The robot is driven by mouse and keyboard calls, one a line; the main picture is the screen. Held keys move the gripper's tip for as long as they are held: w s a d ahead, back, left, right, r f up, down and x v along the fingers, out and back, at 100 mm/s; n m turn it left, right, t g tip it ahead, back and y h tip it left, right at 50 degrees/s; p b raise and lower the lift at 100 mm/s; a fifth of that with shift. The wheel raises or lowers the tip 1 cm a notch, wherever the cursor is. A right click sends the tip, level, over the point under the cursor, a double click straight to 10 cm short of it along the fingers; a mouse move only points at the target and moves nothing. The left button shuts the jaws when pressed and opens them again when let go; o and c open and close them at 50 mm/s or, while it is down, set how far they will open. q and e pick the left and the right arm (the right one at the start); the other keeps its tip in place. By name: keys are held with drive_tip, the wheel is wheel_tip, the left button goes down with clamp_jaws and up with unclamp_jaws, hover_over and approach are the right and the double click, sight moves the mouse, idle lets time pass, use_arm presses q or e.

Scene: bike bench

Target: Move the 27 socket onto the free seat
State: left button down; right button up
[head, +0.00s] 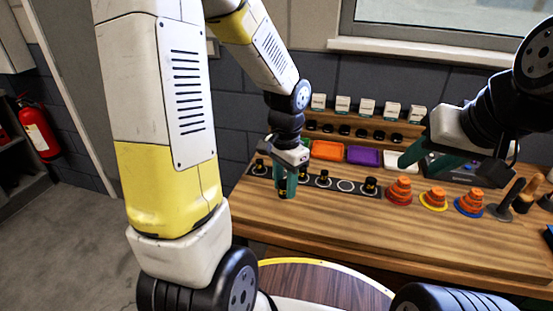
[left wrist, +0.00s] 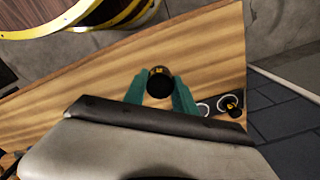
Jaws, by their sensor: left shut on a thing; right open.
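My left gripper (head: 288,188) is shut on a dark socket with a yellow mark, held over the front part of the bench. The held 27 socket (left wrist: 160,83) shows between the teal fingers in the left wrist view; its number is too small to read. The black seat strip (head: 358,190) carries several sockets. One white ring (head: 346,186) on it is empty, between a socket (head: 324,177) and the right-end socket (head: 370,185). In the left wrist view an empty ring (left wrist: 203,109) lies right of the fingers, beside a seated socket (left wrist: 232,108). My right gripper (head: 416,155) is open and empty.
Orange stepped cones (head: 398,190) stand right of the strip. Orange (head: 327,150) and purple (head: 364,156) trays lie behind it, with small white boxes (head: 367,107) on a rack further back. Bare bench (head: 330,220) lies in front of the strip.

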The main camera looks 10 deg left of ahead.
use_arm(q)
drive_tip(key=w+a, duration=0.1)
drive_tip(key=w, duration=0.3)
drive_tip(key=w+a+f, duration=0.1)
drive_tip(key=w+a, duration=0.1)
drive_tip(key=w, duration=0.3)
drive_tip(key=w+a, duration=0.1)
drive_tip(key=w, duration=0.4)
drive_tip(key=shift+a+f, duration=0.2)
drive_tip(key=shift+w+a+f, duration=0.1)
drive_tip(key=shift+w+f, duration=0.1)
drive_tip(key=shift+w, duration=0.05)
drive_tip(key=shift+f, duration=1.55)
drive_tip(key=shift+f, duration=0.2)
drive_tip(key=c, duration=1)
unclamp_jaws()
drive_tip(key=shift+r, duration=0.1)
